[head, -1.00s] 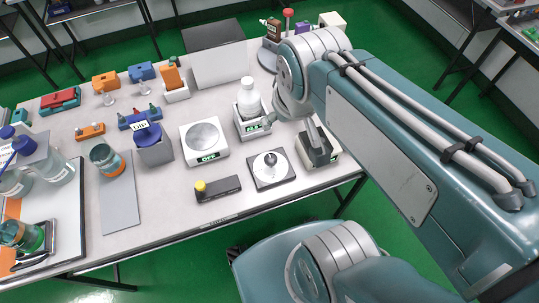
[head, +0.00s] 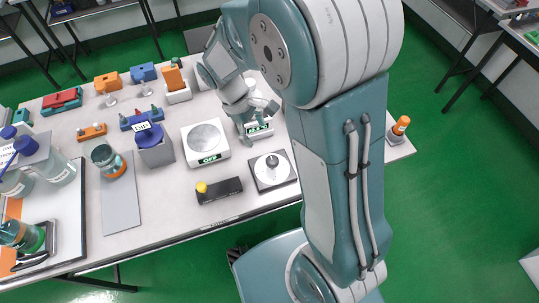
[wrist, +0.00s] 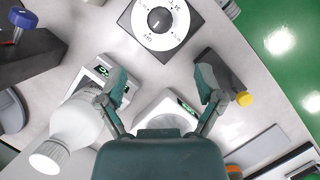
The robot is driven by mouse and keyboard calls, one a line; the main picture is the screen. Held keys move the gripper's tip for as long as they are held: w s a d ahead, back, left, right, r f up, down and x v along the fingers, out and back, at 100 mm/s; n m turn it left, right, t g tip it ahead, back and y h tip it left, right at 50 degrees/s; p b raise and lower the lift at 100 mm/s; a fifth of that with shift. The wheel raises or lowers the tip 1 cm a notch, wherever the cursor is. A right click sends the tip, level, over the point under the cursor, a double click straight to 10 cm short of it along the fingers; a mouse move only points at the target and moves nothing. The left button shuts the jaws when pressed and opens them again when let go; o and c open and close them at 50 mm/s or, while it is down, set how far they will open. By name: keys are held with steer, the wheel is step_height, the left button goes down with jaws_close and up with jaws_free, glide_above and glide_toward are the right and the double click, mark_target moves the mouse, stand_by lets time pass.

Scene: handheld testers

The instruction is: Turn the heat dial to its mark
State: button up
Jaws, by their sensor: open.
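The heat dial (wrist: 184,38) is a white disc with dark markings and a black knob (wrist: 160,20), on a dark square plate at the top of the wrist view. In the head view, the dial (head: 281,173) lies near the table's front edge. My gripper (wrist: 162,72) is open and empty, its two fingers spread wide. In the head view, my gripper (head: 250,118) is above the table, behind and left of the dial, and does not touch it. The small markings and exact knob setting are too small to read surely.
A white bottle (wrist: 72,130) stands beside my left finger in the wrist view. A white device with a round plate (head: 206,134) and a black box with a yellow knob (head: 219,190) are near the dial. An orange-topped item (head: 400,126) stands at the table's right end.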

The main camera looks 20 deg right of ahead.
mark_target(271, 160)
steer(key=x, duration=1.1)
steer(key=c, duration=1.1)
